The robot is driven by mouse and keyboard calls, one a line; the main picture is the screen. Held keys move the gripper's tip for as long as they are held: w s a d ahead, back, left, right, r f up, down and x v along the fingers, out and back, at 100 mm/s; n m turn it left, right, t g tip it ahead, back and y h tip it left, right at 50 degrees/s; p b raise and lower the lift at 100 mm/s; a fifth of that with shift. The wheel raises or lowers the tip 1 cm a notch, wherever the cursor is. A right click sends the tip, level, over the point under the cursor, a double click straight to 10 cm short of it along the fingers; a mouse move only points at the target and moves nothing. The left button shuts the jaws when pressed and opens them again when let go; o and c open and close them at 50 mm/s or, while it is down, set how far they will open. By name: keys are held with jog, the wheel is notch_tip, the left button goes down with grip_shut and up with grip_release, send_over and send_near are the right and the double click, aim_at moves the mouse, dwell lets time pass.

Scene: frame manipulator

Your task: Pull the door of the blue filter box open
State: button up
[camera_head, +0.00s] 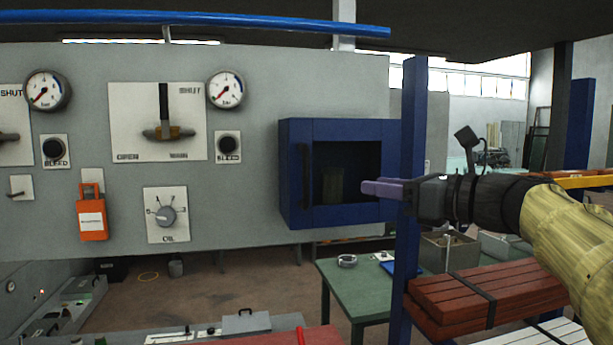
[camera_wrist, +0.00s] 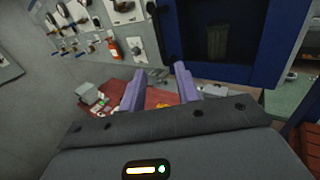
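The blue filter box (camera_head: 291,215) is mounted on the grey panel, right of centre in the head view. Its blue door (camera_head: 340,216) appears shut and has a dark window, with a cylinder (camera_head: 332,186) visible inside. A dark vertical handle (camera_head: 304,175) is on the door's left side. My gripper (camera_head: 366,187) is in front of the door's right part, pointing left, with its purple fingers apart from the handle. In the wrist view the fingers (camera_wrist: 160,69) are spread with nothing between them. The door (camera_wrist: 205,73) and handle (camera_wrist: 153,22) are beyond the fingertips.
A blue post (camera_head: 413,120) stands close to my arm. Gauges, a valve lever (camera_head: 163,110), a knob (camera_head: 166,216) and an orange tag (camera_head: 91,215) are on the panel left of the box. A green table (camera_head: 355,290) and stacked red boards (camera_head: 490,290) are below.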

aim_at(309, 176)
jog(key=p+x, duration=0.8)
jog(key=x, duration=0.9)
jog(key=shift+w+a, duration=0.1)
jog(key=shift+w, duration=0.1)
grip_shut()
